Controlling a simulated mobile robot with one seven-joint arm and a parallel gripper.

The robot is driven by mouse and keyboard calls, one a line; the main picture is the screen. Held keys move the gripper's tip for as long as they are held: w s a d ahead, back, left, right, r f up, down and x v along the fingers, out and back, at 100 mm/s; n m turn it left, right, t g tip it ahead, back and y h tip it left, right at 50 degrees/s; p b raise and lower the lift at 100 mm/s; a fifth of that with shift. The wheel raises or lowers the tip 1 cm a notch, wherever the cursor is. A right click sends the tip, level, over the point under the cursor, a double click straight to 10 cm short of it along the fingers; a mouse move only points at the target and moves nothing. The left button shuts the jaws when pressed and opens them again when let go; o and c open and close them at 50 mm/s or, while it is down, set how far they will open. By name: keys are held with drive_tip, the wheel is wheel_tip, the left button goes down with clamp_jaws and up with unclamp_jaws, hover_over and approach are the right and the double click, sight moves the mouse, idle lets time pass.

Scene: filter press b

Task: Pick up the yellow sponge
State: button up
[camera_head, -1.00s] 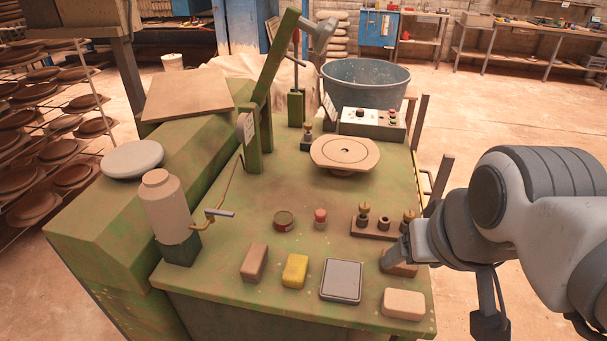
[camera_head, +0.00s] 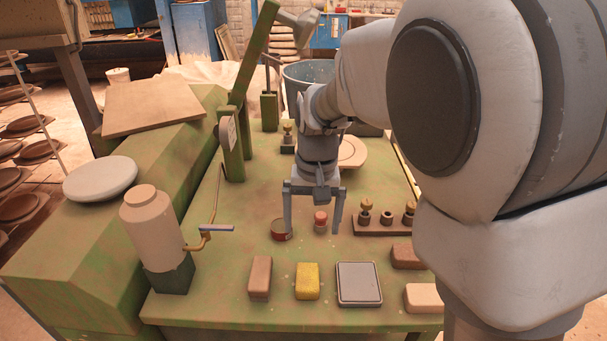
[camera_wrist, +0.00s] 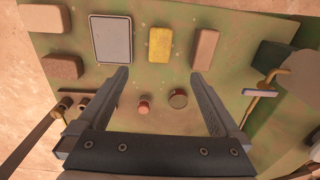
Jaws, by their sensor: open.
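The yellow sponge (camera_head: 307,281) lies flat near the front edge of the green table (camera_head: 215,318), between a brown block and a grey tray. In the wrist view the sponge (camera_wrist: 160,45) is fully visible, ahead of and between my fingers. My gripper (camera_head: 312,228) is open and empty, pointing down above the table, behind the sponge in the head view. In the wrist view its two fingers (camera_wrist: 163,80) are spread wide, with nothing between them at the tips.
A brown block (camera_head: 260,277) stands left of the sponge and the grey tray (camera_head: 358,283) right of it. A red-topped jar (camera_head: 320,221) and a small tin (camera_head: 281,229) are close under my gripper.

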drive_tip(key=a+f, duration=0.1)
drive_tip(key=f, duration=0.1)
drive_tip(key=b, duration=0.3)
approach(308, 276)
drive_tip(key=f, duration=0.5)
drive_tip(key=shift+a+f, duration=0.15)
drive_tip(key=shift+a, duration=0.25)
wheel_tip(308, 276, down, 5)
drive_tip(key=shift+d+f+b, duration=0.15)
drive_tip(key=shift+d+b, duration=0.05)
drive_tip(key=shift+b, duration=0.6)
drive_tip(key=c, duration=1.4)
drive_tip(key=shift+o, duration=0.2)
drive_tip(key=shift+r, duration=0.55)
drive_tip(key=r, duration=0.1)
drive_tip(key=r+p, duration=0.1)
drive_tip(key=r, duration=0.1)
drive_tip(key=shift+w+r+p, duration=0.3)
drive_tip(key=shift+r, duration=0.05)
drive_tip(key=w+r+p, duration=0.1)
drive_tip(key=w+r, duration=0.5)
drive_tip(key=w, duration=0.5)
drive_tip(key=shift+r+p, duration=0.15)
drive_tip(key=shift+p, duration=0.2)
drive_tip(key=shift+w, duration=0.1)
